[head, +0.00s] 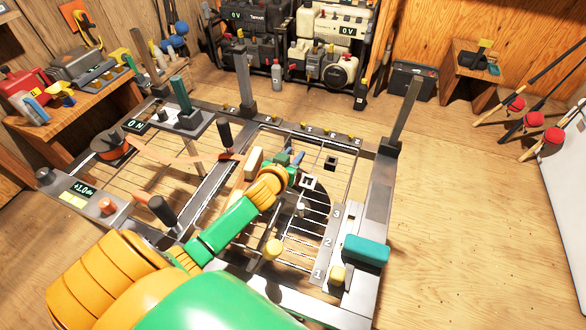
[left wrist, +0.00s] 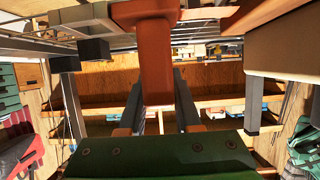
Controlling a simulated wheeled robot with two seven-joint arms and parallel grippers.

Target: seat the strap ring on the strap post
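My left gripper (head: 295,158) reaches over the rack from the lower left. In the left wrist view its two fingers (left wrist: 160,106) sit on both sides of an orange tab (left wrist: 155,55) and appear closed on it. The strap ring (head: 308,182), a pale square frame, is beside the fingertips; it also shows in the left wrist view (left wrist: 85,16), at the tab's upper left. A dark square block (head: 331,163), likely the strap post, stands just beyond the ring in the head view. I cannot tell whether the ring touches it. My right gripper is out of view.
A strap reel (head: 112,146) stands at the rack's left, its orange strap (head: 175,158) running across. A black handle (head: 224,133) rises mid-rack. A numbered plate (head: 328,243) and a teal block (head: 366,250) are at the right. Tall corner posts (head: 405,115) edge the rack.

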